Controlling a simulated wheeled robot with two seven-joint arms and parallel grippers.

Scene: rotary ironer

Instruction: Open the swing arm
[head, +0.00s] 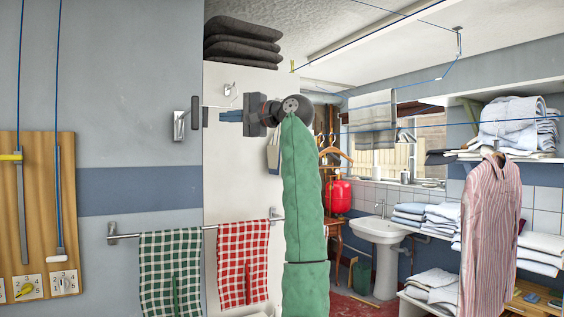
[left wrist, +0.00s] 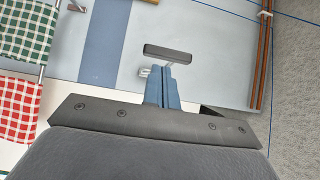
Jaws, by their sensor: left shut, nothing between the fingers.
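A small metal wall bracket (head: 179,125) is fixed to the grey wall. A short dark bar (head: 195,112) stands beside it; I take the two as the swing arm, but how they join is unclear. In the left wrist view the dark bar (left wrist: 168,52) lies just beyond my fingertips, with a pale metal piece (left wrist: 146,72) under it. My left gripper (head: 220,116) points left toward the bar, with a small gap. Its blue fingers (left wrist: 160,68) are together and empty. My right gripper is not in view.
A towel rail (head: 190,231) with green (head: 170,270) and red (head: 243,262) checked towels is below. A wooden board (head: 38,215) with cords hangs at the left. Dark folded cloths (head: 242,42) lie above. The wall around the bracket is bare.

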